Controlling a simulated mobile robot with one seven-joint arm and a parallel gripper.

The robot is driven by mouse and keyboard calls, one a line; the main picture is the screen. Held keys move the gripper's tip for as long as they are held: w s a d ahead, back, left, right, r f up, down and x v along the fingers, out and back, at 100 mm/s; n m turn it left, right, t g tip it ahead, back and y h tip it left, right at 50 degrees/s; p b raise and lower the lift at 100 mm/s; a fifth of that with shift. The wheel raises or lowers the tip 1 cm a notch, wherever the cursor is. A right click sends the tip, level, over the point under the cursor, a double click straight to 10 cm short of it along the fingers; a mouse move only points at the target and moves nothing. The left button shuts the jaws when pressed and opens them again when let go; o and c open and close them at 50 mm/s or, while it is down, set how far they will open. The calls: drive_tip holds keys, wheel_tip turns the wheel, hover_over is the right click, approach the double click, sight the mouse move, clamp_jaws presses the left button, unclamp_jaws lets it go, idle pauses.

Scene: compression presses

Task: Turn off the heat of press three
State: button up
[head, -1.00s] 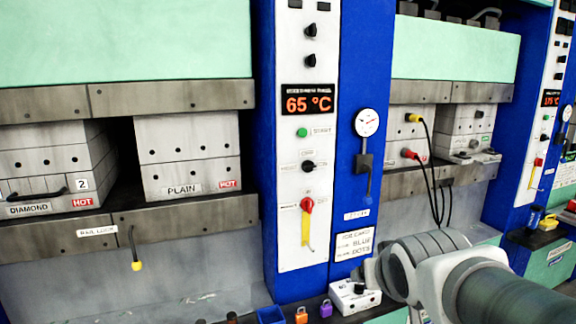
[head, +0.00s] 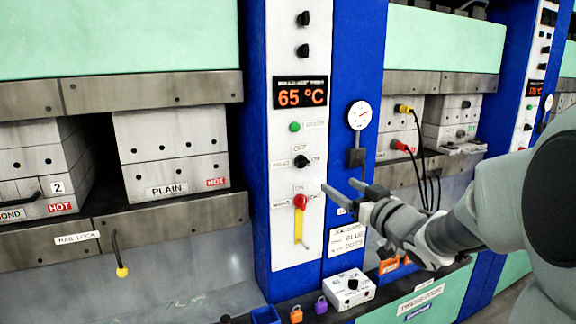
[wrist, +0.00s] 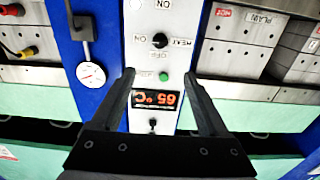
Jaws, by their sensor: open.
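The white control panel (head: 285,120) between two presses has an orange display (head: 300,92) reading 65 °C. Below it are a green button (head: 295,127) and a black knob (head: 301,161) with an OFF label above it. The wrist view, upside down, shows this knob (wrist: 159,41) beside the word HEAT. My gripper (head: 339,187) is open and empty, in front of the panel's right side, apart from the knob. In the wrist view, the knob shows beyond my fingertips (wrist: 159,73). No press number shows on this panel.
A white box (head: 348,290) and small padlocks (head: 321,305) stand on the ledge below. Molds marked HOT, including PLAIN (head: 172,155), sit in the left press.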

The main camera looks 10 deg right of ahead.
sight(305, 163)
drive_tip(key=p+x, duration=0.1)
drive_tip(key=x, duration=1.5)
drive_tip(key=shift+w+a+f, duration=0.1)
drive_tip(key=shift+w, duration=0.25)
clamp_jaws()
